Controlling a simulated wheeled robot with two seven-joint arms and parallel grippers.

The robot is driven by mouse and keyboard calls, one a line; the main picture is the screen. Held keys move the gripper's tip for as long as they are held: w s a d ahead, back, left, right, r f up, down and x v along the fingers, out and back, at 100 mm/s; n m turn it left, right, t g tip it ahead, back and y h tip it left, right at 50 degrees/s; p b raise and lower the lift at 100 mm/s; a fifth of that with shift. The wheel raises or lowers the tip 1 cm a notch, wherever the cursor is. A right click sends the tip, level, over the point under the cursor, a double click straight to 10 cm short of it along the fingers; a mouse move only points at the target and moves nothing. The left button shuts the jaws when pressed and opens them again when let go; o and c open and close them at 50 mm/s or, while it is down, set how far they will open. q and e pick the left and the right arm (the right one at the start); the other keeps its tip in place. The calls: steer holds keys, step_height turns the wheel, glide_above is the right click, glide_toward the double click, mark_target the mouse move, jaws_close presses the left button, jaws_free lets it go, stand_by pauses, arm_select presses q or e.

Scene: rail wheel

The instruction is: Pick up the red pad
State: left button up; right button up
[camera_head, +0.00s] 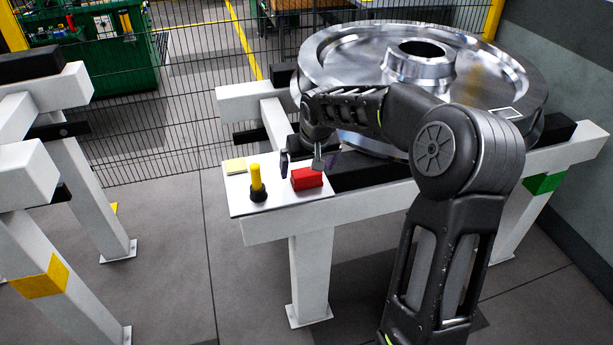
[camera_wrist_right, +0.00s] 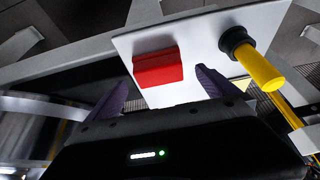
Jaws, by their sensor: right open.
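The red pad (camera_head: 306,179) is a small red block lying on a white plate (camera_head: 262,207) at the near left end of the white stand. In the right wrist view the red pad (camera_wrist_right: 158,68) lies beyond the fingertips, a little left of the middle of the gap. My right gripper (camera_head: 301,162) is open and empty, close above and behind the pad; its two dark fingers also show in the right wrist view (camera_wrist_right: 160,88). No contact with the pad shows. My left gripper is not in view.
A yellow-handled tool with a black base (camera_head: 257,184) stands upright on the plate left of the pad. A large metal wheel (camera_head: 335,55) rests on the stand at right. Another white stand (camera_head: 28,190) is at left.

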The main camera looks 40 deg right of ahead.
mark_target(307, 172)
steer(key=x, duration=0.3)
steer(key=shift+f, duration=0.15)
steer(key=shift+c, duration=0.6)
steer(key=c, duration=1.4)
